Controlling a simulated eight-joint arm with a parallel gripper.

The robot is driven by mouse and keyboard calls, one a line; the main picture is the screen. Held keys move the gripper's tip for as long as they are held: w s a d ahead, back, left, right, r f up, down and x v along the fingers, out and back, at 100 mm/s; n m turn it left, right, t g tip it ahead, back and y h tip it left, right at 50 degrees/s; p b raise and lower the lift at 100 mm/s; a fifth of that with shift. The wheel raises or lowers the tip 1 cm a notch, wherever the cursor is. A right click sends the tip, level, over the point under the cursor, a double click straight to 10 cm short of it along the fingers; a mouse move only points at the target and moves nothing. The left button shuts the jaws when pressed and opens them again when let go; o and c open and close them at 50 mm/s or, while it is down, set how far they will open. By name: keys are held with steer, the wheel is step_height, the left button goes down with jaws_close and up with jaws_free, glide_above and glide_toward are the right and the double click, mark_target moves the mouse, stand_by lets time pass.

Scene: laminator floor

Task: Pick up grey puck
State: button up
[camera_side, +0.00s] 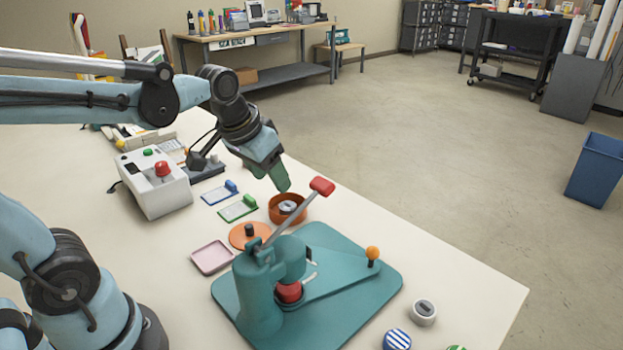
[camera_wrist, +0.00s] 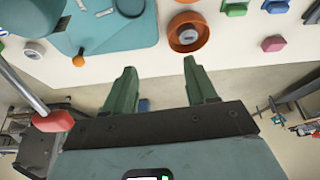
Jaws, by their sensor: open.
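One grey puck with a pale rim (camera_side: 423,312) lies on the table near its front right edge, right of the teal press base; it shows at the left of the wrist view (camera_wrist: 33,52). Another grey-and-white disc (camera_side: 288,207) sits inside an orange round dish (camera_side: 273,213), also seen in the wrist view (camera_wrist: 188,37). My gripper (camera_side: 284,189) is just above the dish in the side view, tilted downward. In the wrist view its green fingers (camera_wrist: 160,68) are apart with nothing between them. The dish lies beyond the right fingertip there.
A teal press (camera_side: 258,300) with a long red-tipped lever (camera_side: 321,187) stands close to my gripper. A blue-striped puck (camera_side: 397,340), an orange lid (camera_side: 250,236), a pink tray (camera_side: 213,256) and a control box (camera_side: 152,182) are on the table.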

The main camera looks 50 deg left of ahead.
steer(key=w+a+f+n+g, duration=0.1)
steer(key=w+a+f+g, duration=0.2)
steer(key=w+a, duration=0.35)
glide_above(288, 206)
steer(key=s, duration=0.1)
step_height(288, 206, down, 7)
steer(key=shift+s+r, duration=0.15)
steer(key=shift+r, duration=0.05)
steer(key=shift+w+f, duration=0.2)
steer(key=shift+f, duration=0.65)
steer(key=shift+w+f, duration=0.15)
steer(key=shift+f, duration=0.7)
steer(key=shift+w+f, duration=0.2)
steer(key=shift+f, duration=0.65)
steer(key=c, duration=0.8)
steer(key=shift+r, duration=0.1)
steer(key=shift+c, duration=0.2)
